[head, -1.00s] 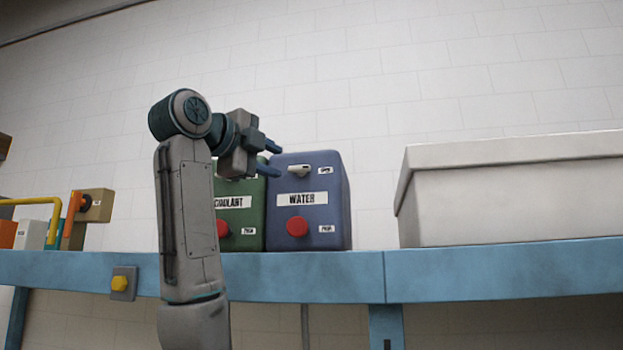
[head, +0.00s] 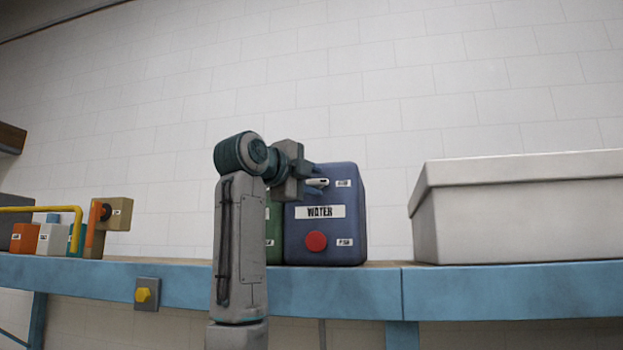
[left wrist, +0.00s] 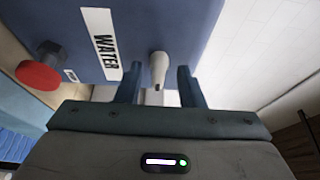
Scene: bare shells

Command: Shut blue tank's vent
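The blue tank (head: 345,190) with a WATER label (head: 319,212) stands on the blue bench. It also fills much of the left wrist view (left wrist: 195,22). Its pale vent lever (head: 318,183) is high on the front, left of a small label (head: 343,183), and partly hidden by my gripper in the head view. My left gripper (head: 322,179) is at the lever. In the left wrist view the lever (left wrist: 158,66) lies between the two open fingers, with a gap on each side. My right gripper is not in view.
A large pale lidded box (head: 520,215) is at the right. Yellow pipe (head: 45,209) and small boxes stand at the left.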

